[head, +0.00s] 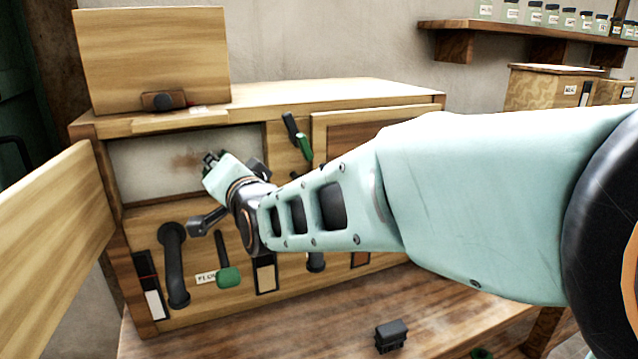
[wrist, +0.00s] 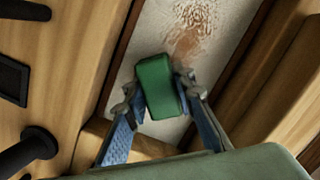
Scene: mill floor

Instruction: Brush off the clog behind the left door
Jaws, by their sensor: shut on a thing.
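The left door (head: 55,240) of the wooden cabinet stands open at the left. Behind it is a pale panel (head: 140,165), with a brown speckled clog (head: 186,160) on it. The clog shows in the wrist view (wrist: 196,18) at the top, with a brown smear below it. My gripper (head: 212,162) is inside the opening, just right of the clog in the head view. In the wrist view my gripper (wrist: 160,88) is shut on a green block (wrist: 158,84), likely the brush's back. Its bristles are hidden, so I cannot tell whether it touches the panel.
Green-ended levers (head: 228,276) (head: 304,147) and a black pipe (head: 174,265) stick out of the cabinet front. A wooden box (head: 150,55) is on top. A black block (head: 391,336) lies on the bench (head: 300,320). A jar shelf (head: 530,30) hangs at the upper right.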

